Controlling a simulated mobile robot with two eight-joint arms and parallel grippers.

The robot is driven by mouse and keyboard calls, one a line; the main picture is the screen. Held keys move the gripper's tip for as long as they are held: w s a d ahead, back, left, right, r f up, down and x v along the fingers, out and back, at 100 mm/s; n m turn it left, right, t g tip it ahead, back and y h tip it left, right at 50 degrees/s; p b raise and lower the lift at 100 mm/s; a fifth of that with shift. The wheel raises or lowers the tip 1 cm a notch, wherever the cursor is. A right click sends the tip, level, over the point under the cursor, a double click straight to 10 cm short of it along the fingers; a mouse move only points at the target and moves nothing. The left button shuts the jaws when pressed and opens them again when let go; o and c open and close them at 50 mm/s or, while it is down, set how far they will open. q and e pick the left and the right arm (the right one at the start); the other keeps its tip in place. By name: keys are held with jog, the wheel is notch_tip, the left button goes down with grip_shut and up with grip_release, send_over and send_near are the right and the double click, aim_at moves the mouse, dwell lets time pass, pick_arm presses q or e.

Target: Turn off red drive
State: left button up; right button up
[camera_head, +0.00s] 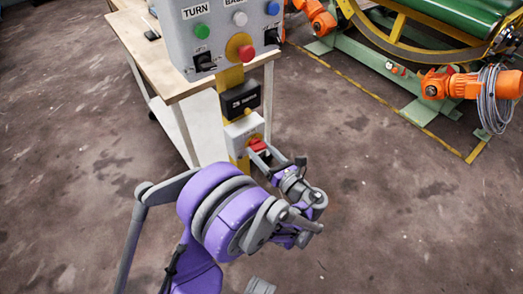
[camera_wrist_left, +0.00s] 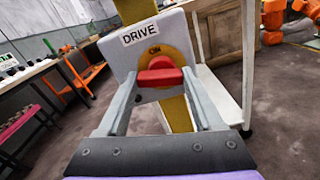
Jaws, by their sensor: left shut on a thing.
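The red drive switch (camera_head: 257,145) sits on a light grey box (camera_head: 243,131) low on the yellow post. In the left wrist view the red knob (camera_wrist_left: 160,74) stands on a yellow disc marked ON, under a DRIVE label (camera_wrist_left: 139,36). Its grip bar lies roughly level in that view. My left gripper (camera_head: 264,154) is at the switch, its two grey fingers on either side of the knob. It is shut on the knob; the exact contact is hard to see. My right gripper is not in view.
Above the switch are a black box (camera_head: 240,99) and a grey control panel (camera_head: 215,32) with several buttons and a red stop button. A wooden-topped table (camera_head: 165,62) stands behind the post. Orange and green machinery (camera_head: 447,83) is at the right. The floor around is clear.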

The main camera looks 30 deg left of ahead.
pick_arm(q)
jog(key=shift+n, duration=1.6)
jog(key=o, duration=1.4)
jog(key=shift+c, duration=0.2)
jog(key=v, duration=1)
jog(key=shift+s+d+p, duration=0.15)
jog(key=shift+d+p, duration=0.15)
jog(key=shift+d, duration=0.1)
